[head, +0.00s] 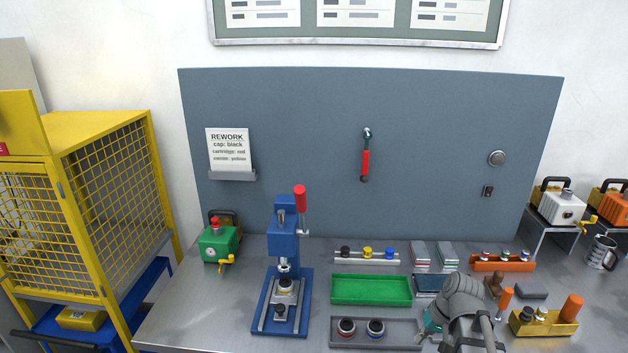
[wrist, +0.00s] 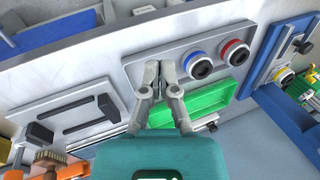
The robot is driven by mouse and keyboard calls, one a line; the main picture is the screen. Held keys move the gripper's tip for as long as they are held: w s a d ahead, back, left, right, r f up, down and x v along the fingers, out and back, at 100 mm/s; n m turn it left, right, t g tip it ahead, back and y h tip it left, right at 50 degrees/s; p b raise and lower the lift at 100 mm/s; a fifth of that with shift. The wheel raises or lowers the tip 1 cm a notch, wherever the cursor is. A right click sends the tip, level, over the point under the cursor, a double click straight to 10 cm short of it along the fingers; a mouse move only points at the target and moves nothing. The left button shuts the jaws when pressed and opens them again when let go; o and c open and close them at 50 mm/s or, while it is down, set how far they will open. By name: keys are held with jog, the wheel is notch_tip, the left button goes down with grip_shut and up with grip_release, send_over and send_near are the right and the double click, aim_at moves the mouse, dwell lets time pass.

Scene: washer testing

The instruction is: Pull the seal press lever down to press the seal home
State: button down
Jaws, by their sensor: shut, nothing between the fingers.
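The blue seal press (head: 284,240) stands on the bench left of centre in the head view. Its lever (head: 300,199) has a red grip and points upward on the press's right side. A small part with a dark top and a yellowish ring (head: 285,287) sits below the ram; whether they touch is unclear. Part of the press base (wrist: 263,55) shows at the right of the wrist view, without the lever. My gripper (wrist: 163,68) is shut and empty over the grey tray, well right of the press in the head view. My arm partly hides it there.
The grey tray (head: 394,343) holds a red-ringed and a blue-ringed part. A green tray (head: 371,290) and a rack of coloured caps (head: 367,260) lie between press and arm. A green pump unit (head: 219,243) stands left of the press. A yellow cage (head: 110,200) stands far left.

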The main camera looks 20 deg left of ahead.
jog(key=w+a+r+n+g+y+p, duration=0.1)
jog(key=w+a+r+y+p, duration=0.3)
jog(key=r, duration=0.7)
jog(key=w+a+r+n+g+y+p, duration=0.2)
jog(key=w+a+r+y+p, duration=0.3)
jog(key=w+a+r, duration=0.3)
jog(key=w+a+r+n+g+y+p, duration=0.1)
jog(key=w+a+r+n+y+p, duration=0.3)
jog(key=a+r, duration=0.7)
notch_tip(320, 180, up, 3)
jog(key=shift+w+a+r+g+p, duration=0.1)
jog(key=shift+w+a+g+p, duration=0.25)
jog(key=shift+w+p, duration=0.5)
jog(key=shift+a, duration=0.2)
jog(key=b, duration=0.2)
send_over(302, 213)
jog(key=w+d, duration=0.1)
jog(key=w, duration=0.1)
jog(key=shift+w+d+f, duration=0.1)
jog(key=shift+f, duration=0.5)
jog(key=shift+w+d+f, duration=0.1)
jog(key=shift+f, duration=0.45)
